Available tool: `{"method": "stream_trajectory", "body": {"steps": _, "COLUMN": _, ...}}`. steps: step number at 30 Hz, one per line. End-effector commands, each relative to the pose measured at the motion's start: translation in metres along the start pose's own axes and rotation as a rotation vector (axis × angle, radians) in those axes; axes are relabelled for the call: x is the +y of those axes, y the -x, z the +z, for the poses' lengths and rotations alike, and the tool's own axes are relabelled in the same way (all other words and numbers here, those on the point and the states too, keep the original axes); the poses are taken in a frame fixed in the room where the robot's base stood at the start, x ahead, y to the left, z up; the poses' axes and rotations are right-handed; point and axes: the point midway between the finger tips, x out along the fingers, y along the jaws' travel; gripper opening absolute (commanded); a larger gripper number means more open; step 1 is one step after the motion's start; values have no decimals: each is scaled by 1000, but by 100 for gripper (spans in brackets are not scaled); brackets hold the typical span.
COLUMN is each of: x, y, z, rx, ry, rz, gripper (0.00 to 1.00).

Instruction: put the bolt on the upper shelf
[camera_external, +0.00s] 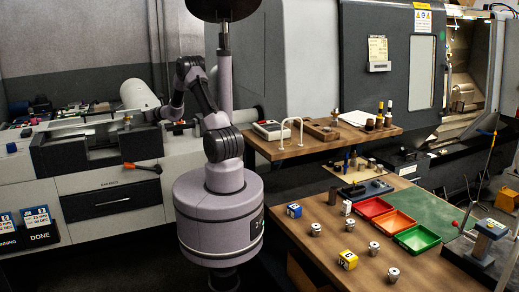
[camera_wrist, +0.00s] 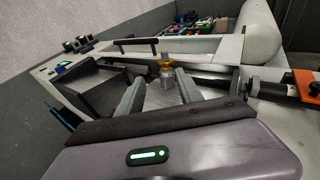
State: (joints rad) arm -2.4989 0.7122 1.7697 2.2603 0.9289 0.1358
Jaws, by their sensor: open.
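A small part with a brass-coloured band and grey metal below (camera_wrist: 166,70) stands on the machine ahead of my gripper (camera_wrist: 159,77). It may be the bolt, but its shape is too small to tell. The jaws are open, one finger on each side of the view to it, with nothing held. In the external view the small part (camera_external: 127,120) shows on the machine at left, and my arm reaches left towards it. The upper wooden shelf (camera_external: 322,151) is right of my column, above the workbench.
The shelf holds a grey device (camera_external: 271,130), a wooden block (camera_external: 321,130) and several small cylinders. The workbench (camera_external: 320,245) below carries metal parts, a red tray (camera_external: 375,208) and a green tray (camera_external: 417,238). An orange-ended lever (camera_external: 143,168) sticks out from the left machine.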

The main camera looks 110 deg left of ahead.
Motion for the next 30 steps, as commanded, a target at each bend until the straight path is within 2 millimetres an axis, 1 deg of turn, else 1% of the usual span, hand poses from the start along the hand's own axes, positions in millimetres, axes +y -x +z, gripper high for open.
{"method": "stream_trajectory", "body": {"steps": 8, "x": 0, "y": 0, "z": 0, "rx": 0, "ry": 0, "rz": 0, "gripper": 43}}
{"method": "stream_trajectory", "body": {"steps": 10, "x": -2, "y": -6, "z": 2, "rx": -15, "ry": -7, "rz": 6, "gripper": 43}}
{"method": "stream_trajectory", "body": {"steps": 11, "x": -6, "y": -14, "z": 7, "rx": -38, "ry": -17, "rz": 18, "gripper": 43}}
{"method": "stream_trajectory", "body": {"steps": 12, "x": -11, "y": -27, "z": 17, "rx": -78, "ry": -37, "rz": 42, "gripper": 43}}
{"method": "stream_trajectory", "body": {"steps": 15, "x": -21, "y": -51, "z": 43, "rx": -158, "ry": -86, "rz": 108, "gripper": 43}}
{"method": "stream_trajectory", "body": {"steps": 17, "x": -23, "y": -58, "z": 54, "rx": -183, "ry": -104, "rz": 136, "gripper": 43}}
{"method": "stream_trajectory", "body": {"steps": 18, "x": -24, "y": -60, "z": 56, "rx": -190, "ry": -112, "rz": 146, "gripper": 43}}
{"method": "stream_trajectory", "body": {"steps": 20, "x": -24, "y": -62, "z": 52, "rx": -192, "ry": -116, "rz": 151, "gripper": 43}}
{"method": "stream_trajectory", "body": {"steps": 26, "x": -24, "y": -70, "z": 11, "rx": -190, "ry": -117, "rz": 151, "gripper": 43}}
{"method": "stream_trajectory", "body": {"steps": 28, "x": -24, "y": -73, "z": -5, "rx": -189, "ry": -117, "rz": 150, "gripper": 43}}
{"method": "stream_trajectory", "body": {"steps": 29, "x": -24, "y": -76, "z": -10, "rx": -191, "ry": -116, "rz": 150, "gripper": 43}}
{"method": "stream_trajectory", "body": {"steps": 30, "x": -21, "y": -88, "z": -3, "rx": -194, "ry": -113, "rz": 152, "gripper": 43}}
